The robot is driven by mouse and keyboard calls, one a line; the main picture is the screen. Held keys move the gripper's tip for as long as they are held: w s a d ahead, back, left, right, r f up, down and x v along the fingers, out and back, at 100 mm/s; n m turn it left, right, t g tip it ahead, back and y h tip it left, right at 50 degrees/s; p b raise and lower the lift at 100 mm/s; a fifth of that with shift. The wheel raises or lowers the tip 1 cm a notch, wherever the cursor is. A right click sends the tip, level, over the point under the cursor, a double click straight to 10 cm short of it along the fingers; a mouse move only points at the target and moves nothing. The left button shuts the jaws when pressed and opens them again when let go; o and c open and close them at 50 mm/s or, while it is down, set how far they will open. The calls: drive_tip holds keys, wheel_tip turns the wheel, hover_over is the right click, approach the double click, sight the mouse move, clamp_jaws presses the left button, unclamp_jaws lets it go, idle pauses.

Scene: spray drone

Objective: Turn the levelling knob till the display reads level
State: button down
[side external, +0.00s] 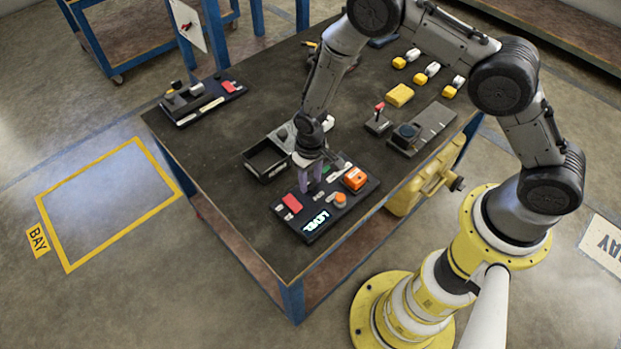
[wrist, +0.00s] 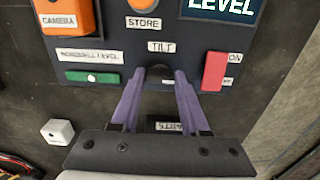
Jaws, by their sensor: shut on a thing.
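The dark control panel (side external: 352,205) lies near the front corner of the table. Its lit display (side external: 316,222) reads "LEVEL", and the word also shows at the top of the wrist view (wrist: 222,8). My gripper (side external: 309,190) points down at the panel. In the wrist view its two purple fingers (wrist: 160,78) are shut on the dark knob (wrist: 160,71) below the "TILT" label. Only the knob's top edge shows clearly between the fingers. A green bubble vial (wrist: 103,77) sits left of the knob, with a pale bubble near its middle.
On the panel are a red switch (wrist: 214,72) right of the knob, an orange camera block (side external: 354,178) and an orange button (side external: 340,200) by "STORE". An open black tray (side external: 249,169) stands behind the panel. A grey block with a dark dial (side external: 432,130) is farther right.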

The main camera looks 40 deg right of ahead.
sight(311, 182)
drive_tip(key=shift+c, duration=2)
unclamp_jaws()
drive_tip(key=shift+r, duration=0.1)
wheel_tip(311, 182, up, 14)
